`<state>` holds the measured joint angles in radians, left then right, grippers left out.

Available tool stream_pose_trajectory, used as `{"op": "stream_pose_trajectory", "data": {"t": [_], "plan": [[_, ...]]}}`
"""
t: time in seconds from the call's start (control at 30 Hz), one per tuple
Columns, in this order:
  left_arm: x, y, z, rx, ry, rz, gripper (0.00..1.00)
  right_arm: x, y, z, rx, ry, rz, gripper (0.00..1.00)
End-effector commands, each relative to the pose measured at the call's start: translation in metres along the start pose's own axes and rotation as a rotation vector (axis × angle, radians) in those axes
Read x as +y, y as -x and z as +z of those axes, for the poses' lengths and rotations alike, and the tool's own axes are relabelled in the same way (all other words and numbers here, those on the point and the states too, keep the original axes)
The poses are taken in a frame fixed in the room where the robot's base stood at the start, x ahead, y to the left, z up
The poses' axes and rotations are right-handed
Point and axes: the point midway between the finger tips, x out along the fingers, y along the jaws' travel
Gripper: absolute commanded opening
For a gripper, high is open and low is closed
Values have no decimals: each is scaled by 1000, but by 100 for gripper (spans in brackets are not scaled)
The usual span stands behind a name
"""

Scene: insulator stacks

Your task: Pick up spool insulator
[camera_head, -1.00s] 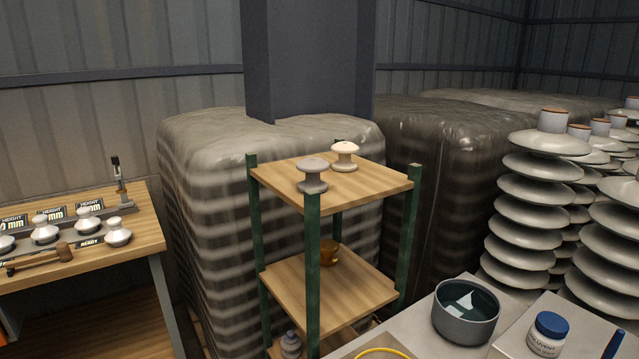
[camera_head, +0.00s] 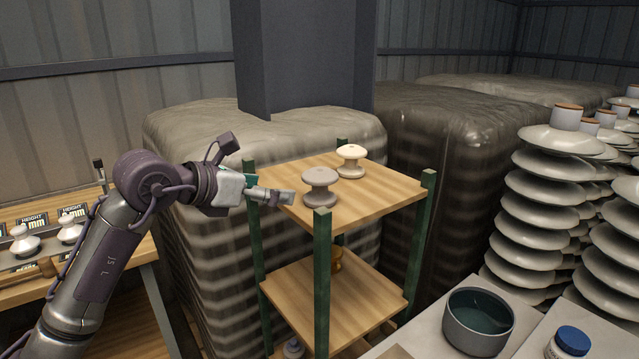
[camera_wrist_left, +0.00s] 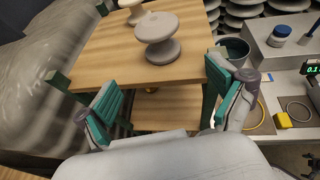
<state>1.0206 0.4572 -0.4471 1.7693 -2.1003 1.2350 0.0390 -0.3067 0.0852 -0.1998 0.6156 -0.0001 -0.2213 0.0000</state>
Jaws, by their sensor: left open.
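A grey spool insulator (camera_head: 320,187) stands upright on the top wooden shelf (camera_head: 375,197) of a green-posted rack, near its front left corner. A cream spool insulator (camera_head: 351,161) stands behind it on the same shelf. My left gripper (camera_head: 284,197) is at the shelf's left edge, just left of the grey spool and apart from it. In the left wrist view the open teal-padded fingers of the left gripper (camera_wrist_left: 165,100) are spread and empty, with the grey spool (camera_wrist_left: 158,38) beyond them and the cream spool (camera_wrist_left: 130,9) partly cut off at the top. My right gripper is not in view.
Green posts (camera_head: 322,270) rise at the rack corners. A lower shelf (camera_head: 335,305) holds a brown item (camera_head: 337,260). A bench with more insulators (camera_head: 24,241) is at left. Tall insulator stacks (camera_head: 548,170) and a grey bowl (camera_head: 478,320) are at right.

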Motion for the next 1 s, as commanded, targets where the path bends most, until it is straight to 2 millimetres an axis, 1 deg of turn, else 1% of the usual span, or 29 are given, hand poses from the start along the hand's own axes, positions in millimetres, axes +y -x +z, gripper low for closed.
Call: {"op": "stream_pose_trajectory", "data": {"t": [0.07, 0.13, 0.3, 0.4, 0.5, 0.67, 0.83, 0.9, 1.0], "plan": [[1, -3, 5, 6, -22, 19, 94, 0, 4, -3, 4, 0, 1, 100], [0, -14, 6, 6, -24, 21, 94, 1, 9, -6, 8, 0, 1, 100], [0, -49, 7, 5, -20, 18, 94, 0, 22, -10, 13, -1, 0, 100], [2, -65, 6, 4, -19, 20, 94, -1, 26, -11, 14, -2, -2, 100], [2, -76, 5, 4, -21, 19, 94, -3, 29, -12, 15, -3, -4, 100], [1, -86, 6, 4, -21, 20, 94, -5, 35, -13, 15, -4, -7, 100], [-4, -110, 10, 5, -18, 17, 94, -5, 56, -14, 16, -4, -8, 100], [-3, -121, 8, 5, -18, 19, 94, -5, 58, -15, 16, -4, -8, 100], [-3, -130, 6, 4, -20, 21, 94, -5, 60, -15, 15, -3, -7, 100]]}}
